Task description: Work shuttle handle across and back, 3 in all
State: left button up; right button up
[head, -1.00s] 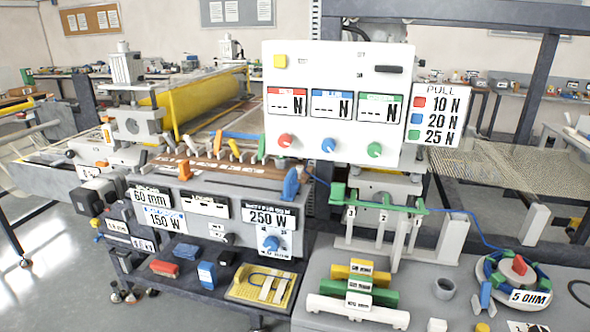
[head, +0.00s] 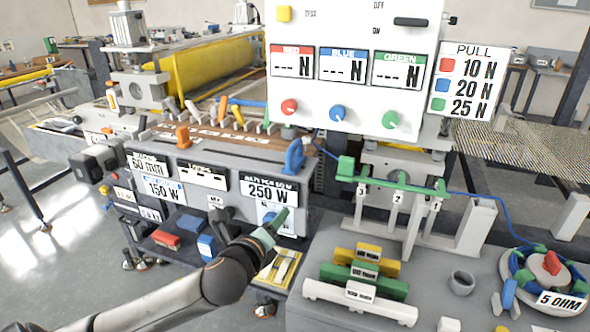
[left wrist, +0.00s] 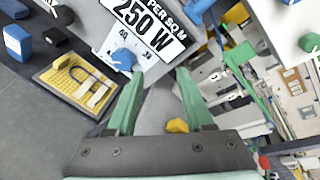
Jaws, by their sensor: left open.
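Two upright handles stand on the grey laminating unit (head: 215,165), and I cannot tell which is the shuttle handle. An orange handle (head: 182,137) is at the left of its top, and a larger blue handle (head: 294,155) is at its right end. My left gripper (head: 282,216) is in front of the unit, below the blue handle, close to the 250 W panel. In the left wrist view its two green fingers (left wrist: 160,88) are spread with nothing between them. A blue knob (left wrist: 122,60) shows just beyond the left finger. My right gripper is not in view.
A white panel (head: 352,20) with red, blue and green knobs stands above a green slotted bar (head: 400,183). Yellow, green and white blocks (head: 360,290) lie on the grey table at the right. A yellow tray (head: 290,262) sits on the low shelf.

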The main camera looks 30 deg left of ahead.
aim_at(295, 146)
pick_arm(q)
jog(key=w+a+r+m+t, duration=0.2)
jog(key=w+r+m+t, duration=0.15)
jog(key=r+m, duration=0.55)
jog(key=shift+n, duration=0.5)
jog(key=x, duration=0.8)
jog(key=p+x, duration=0.1)
jog(key=x, duration=0.4)
jog(key=shift+r, duration=0.25)
jog(key=shift+c, duration=0.2)
grip_shut()
jog(key=shift+d, duration=0.1)
